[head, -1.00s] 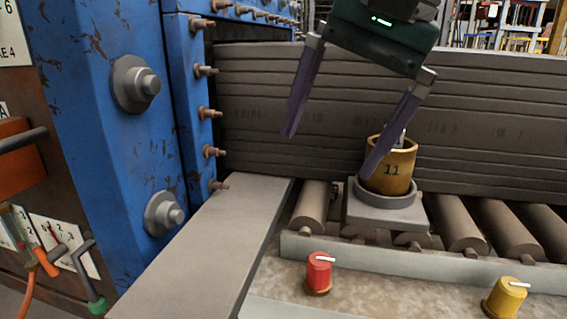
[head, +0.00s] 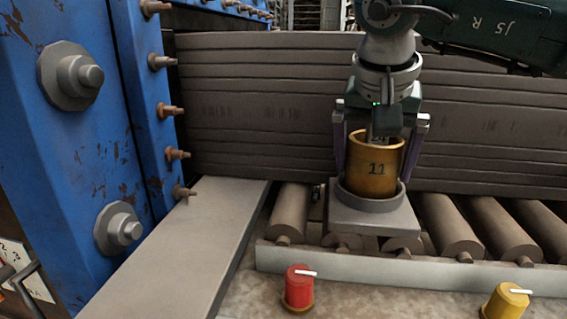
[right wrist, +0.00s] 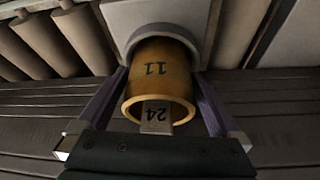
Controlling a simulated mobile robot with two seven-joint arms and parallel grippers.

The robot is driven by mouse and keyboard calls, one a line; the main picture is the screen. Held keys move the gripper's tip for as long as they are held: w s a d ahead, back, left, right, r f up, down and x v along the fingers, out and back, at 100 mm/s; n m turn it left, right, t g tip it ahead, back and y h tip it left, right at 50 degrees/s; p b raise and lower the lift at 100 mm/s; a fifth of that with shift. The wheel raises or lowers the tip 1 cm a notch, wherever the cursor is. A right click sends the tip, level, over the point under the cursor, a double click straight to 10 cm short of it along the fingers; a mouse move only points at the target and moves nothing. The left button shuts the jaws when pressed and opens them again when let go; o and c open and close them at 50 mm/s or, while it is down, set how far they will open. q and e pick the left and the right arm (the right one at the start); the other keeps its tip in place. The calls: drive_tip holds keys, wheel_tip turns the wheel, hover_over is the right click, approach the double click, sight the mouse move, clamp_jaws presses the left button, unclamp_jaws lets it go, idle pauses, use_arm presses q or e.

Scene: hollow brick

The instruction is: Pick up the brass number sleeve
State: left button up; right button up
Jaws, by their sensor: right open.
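The brass number sleeve (head: 374,168), marked 11, stands upright in a grey round holder (head: 371,200) on a square base over the rollers. It also shows in the right wrist view (right wrist: 160,75), where a grey piece marked 24 (right wrist: 157,116) shows inside its open end. My right gripper (head: 382,165) is lowered over the sleeve from behind, with one purple finger on each side. It is open; in the right wrist view the fingers flank the sleeve, and I cannot tell whether either touches it. My left gripper is out of view.
A red knob (head: 299,287) and a yellow knob (head: 506,302) stand on the front panel. Rollers (head: 450,228) run beside the holder. A grey ribbed wall (head: 260,110) stands behind, and a blue bolted frame (head: 80,140) is at left.

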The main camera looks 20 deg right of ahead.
drive_tip(key=shift+d+f, duration=0.1)
drive_tip(key=shift+f, duration=0.15)
drive_tip(key=shift+w, duration=0.1)
drive_tip(key=c, duration=1.5)
drive_tip(key=shift+r, duration=0.1)
drive_tip(key=shift+c, duration=0.4)
